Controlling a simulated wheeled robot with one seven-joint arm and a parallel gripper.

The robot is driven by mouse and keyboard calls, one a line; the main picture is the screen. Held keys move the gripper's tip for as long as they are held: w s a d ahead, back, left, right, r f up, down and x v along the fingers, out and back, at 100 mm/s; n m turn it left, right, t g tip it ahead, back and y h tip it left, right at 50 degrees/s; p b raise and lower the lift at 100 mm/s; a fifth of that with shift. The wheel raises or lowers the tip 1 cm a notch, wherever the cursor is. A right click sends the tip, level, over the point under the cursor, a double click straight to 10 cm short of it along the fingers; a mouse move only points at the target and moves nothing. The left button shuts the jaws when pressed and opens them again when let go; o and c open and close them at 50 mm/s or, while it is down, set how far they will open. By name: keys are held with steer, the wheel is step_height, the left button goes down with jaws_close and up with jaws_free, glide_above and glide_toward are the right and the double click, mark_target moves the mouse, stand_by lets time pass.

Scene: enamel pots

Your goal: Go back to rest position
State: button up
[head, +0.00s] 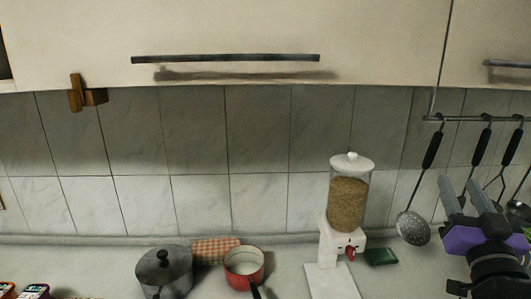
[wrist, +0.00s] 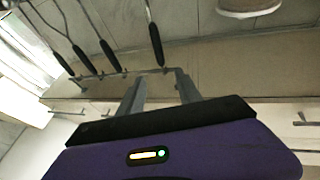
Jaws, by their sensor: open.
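My gripper (head: 466,193) is raised at the right side of the head view, in front of the hanging utensils. Its two grey fingers stand apart with nothing between them. In the wrist view the fingers (wrist: 158,92) are also apart and empty, above the purple gripper body. Beyond the fingers, the wrist view shows the utensil rail, black handles and cabinet fronts at a tilt. I cannot tell exactly how far the fingers are from the utensils.
On the counter are a dark lidded pot (head: 164,270), a red enamel pot (head: 244,262) and a white grain dispenser (head: 348,200). A skimmer (head: 412,226) hangs from the rail (head: 470,118). Upper cabinets (head: 230,25) overhang the counter. A checkered item (head: 210,247) lies behind the pots.

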steer(key=s+a+f+n+y, duration=0.1)
steer(key=s+a+f, duration=0.4)
steer(key=s+f, duration=0.35)
steer(key=s+a+f+y, duration=0.1)
steer(key=s+a+f, duration=0.3)
steer(key=s+f, duration=0.45)
steer(key=s+a+f+n+g+y, duration=0.1)
steer(key=s+f, duration=0.3)
steer(key=s, duration=0.4)
steer(key=s+a+f+g+y, duration=0.1)
steer(key=s+a+f+g, duration=0.2)
steer(key=s, duration=0.5)
steer(key=s+a+f+n+g+y, duration=0.1)
steer(key=s+a+f, duration=0.3)
steer(key=s, duration=0.5)
steer(key=shift+f+n+g+b, duration=0.35)
steer(key=shift+f+g, duration=0.3)
steer(key=shift+g, duration=0.15)
